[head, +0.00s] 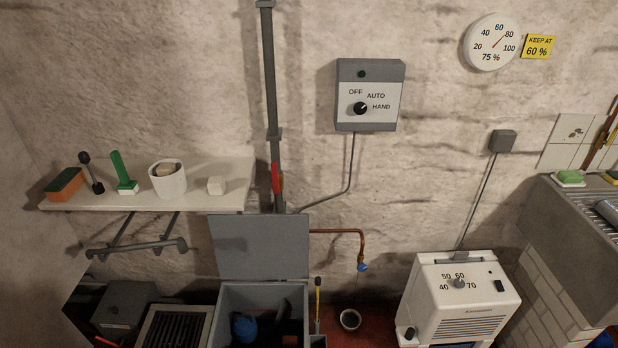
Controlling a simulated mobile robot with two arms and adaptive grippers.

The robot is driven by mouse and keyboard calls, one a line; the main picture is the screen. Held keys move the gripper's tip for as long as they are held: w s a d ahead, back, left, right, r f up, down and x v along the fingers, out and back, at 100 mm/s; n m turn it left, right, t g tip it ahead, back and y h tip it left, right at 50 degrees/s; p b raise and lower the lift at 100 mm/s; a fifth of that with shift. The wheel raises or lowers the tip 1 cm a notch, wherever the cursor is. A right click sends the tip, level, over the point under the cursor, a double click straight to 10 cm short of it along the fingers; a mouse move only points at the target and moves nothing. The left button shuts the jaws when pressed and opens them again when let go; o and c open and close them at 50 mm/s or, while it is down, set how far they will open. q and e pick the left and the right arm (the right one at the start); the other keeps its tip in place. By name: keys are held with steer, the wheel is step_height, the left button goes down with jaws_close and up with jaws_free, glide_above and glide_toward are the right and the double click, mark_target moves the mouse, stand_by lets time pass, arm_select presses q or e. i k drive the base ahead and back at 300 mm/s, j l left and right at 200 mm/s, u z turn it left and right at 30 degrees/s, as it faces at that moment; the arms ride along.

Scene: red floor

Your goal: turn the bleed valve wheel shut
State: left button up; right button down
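A small blue wheel (362,267) sits at the lower end of a thin copper pipe (338,231) on the wall, right of the grey box's raised lid; it looks like the bleed valve wheel. It is too small to tell whether it is open or shut, and I see no clear drip. A dark-mouthed round pot (350,319) stands on the red floor below it. Neither of my grippers is in view.
An open grey box (222,300) with its lid (258,246) raised stands left of the pipe. A white dehumidifier-like unit (460,295) stands to the right. A shelf (220,194) holds small items. A control box (368,95) hangs above.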

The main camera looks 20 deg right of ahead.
mark_target(361, 268)
steer(key=z, duration=1.15)
steer(key=i+l+z, duration=0.4)
steer(key=i+l, duration=0.25)
steer(key=l, duration=0.1)
